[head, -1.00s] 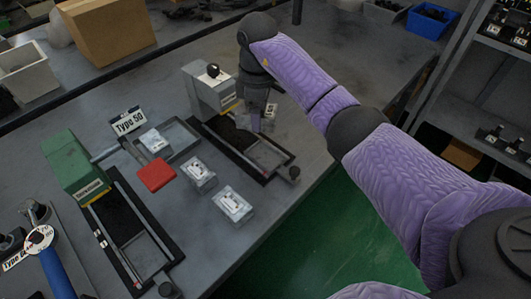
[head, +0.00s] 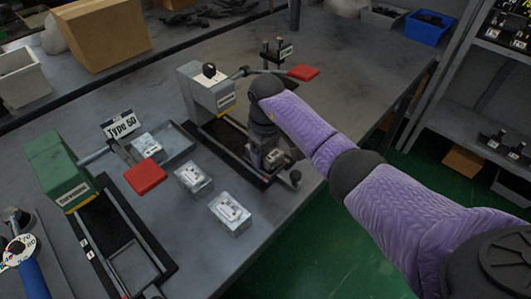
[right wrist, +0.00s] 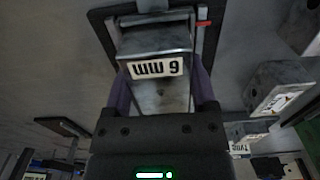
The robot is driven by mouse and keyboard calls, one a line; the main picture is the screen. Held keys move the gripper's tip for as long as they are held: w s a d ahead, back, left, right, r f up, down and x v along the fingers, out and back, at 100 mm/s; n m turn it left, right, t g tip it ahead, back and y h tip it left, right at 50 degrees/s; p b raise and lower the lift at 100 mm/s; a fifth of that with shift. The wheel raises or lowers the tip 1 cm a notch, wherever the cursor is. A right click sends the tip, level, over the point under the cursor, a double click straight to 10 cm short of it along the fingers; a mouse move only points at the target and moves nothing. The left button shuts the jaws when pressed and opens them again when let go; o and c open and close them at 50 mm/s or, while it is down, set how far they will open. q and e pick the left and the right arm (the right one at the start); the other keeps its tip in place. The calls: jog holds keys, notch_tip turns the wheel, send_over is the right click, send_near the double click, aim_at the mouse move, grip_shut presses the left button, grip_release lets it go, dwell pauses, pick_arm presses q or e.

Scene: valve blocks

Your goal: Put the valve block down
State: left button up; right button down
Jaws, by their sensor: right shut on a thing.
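My right gripper (head: 262,158) is shut on a grey metal valve block (head: 274,157) over the front end of the black rail fixture (head: 236,150) of the grey press. Two similar blocks (head: 193,179) (head: 230,213) stand loose on the table, and another (head: 146,147) sits in the grey tray by the "Type 50" sign. My left gripper is not in view.
The grey press (head: 206,88) with a red-handled lever (head: 303,73) stands behind my gripper. A green press (head: 60,168) with a red-handled lever (head: 145,177) stands at left. The table edge lies just right of the fixture.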

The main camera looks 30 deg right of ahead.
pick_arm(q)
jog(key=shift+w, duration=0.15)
pick_arm(e)
jog(key=shift+f, duration=0.15)
jog(key=shift+s+f, duration=0.3)
jog(key=shift+f, duration=0.15)
pick_arm(q)
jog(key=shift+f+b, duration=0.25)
jog(key=shift+b, duration=0.05)
pick_arm(e)
grip_release()
jog(key=shift+a+f, duration=0.1)
jog(key=r+p, duration=0.1)
jog(key=r, duration=0.1)
jog(key=r+p, duration=0.1)
jog(key=r, duration=0.2)
jog(key=r+p, duration=0.2)
jog(key=shift+w+r, duration=0.3)
jog(key=shift+r, duration=0.1)
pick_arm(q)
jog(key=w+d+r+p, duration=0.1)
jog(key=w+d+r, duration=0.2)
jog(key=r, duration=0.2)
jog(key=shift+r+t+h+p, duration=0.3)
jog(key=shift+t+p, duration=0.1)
pick_arm(e)
notch_tip(320, 180, up, 6)
jog(key=shift+f, duration=0.15)
